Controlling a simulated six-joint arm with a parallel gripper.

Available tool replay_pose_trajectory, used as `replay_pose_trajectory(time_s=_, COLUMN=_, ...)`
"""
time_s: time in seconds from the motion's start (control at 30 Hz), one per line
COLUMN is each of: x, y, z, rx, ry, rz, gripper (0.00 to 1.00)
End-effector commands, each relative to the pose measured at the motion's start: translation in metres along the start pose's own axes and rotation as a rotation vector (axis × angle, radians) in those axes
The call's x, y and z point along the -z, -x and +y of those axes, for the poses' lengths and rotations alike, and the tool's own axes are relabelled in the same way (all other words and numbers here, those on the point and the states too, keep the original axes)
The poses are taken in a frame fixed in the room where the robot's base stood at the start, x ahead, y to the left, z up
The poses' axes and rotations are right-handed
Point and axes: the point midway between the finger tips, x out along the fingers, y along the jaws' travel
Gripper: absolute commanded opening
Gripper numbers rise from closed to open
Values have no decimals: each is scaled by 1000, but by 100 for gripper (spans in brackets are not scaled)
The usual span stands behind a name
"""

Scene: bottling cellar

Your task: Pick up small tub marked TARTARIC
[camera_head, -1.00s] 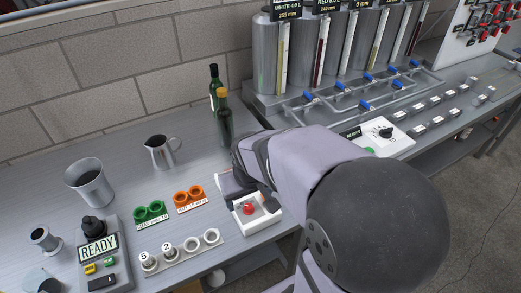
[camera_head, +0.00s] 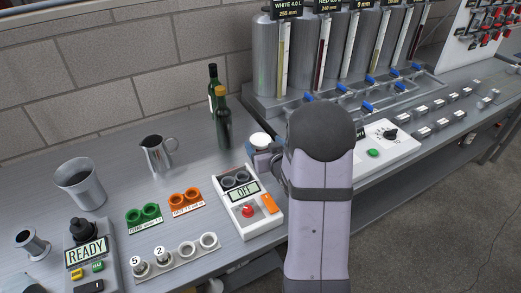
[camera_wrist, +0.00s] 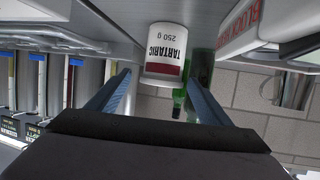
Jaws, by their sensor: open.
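The small white tub marked TARTARIC 250 g (camera_wrist: 166,50) has a dark red band and appears upside down in the wrist view. In the head view its pale top (camera_head: 259,139) shows just left of my arm, with its lower part hidden. My gripper (camera_wrist: 158,78) is open, one finger toward each side of the tub in the wrist view. The tub appears ahead of the fingers, and I see no contact. In the head view the gripper (camera_head: 268,160) is partly hidden by my arm, close to the tub.
Two bottles (camera_head: 223,125) stand behind and left of the tub. A device reading OFF (camera_head: 251,225) with a red button stands in front. A white panel with a black knob (camera_head: 388,140) is at right. A metal jug (camera_head: 159,155) stands at left on the bench.

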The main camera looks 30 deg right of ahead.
Motion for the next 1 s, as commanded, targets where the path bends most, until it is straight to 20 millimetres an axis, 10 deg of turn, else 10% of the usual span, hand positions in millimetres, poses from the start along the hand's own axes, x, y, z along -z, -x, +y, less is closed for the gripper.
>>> replay_pose_trajectory(time_s=1.0, x=-9, y=-44, z=-3, rx=0, ry=0, rz=-2, gripper=73)
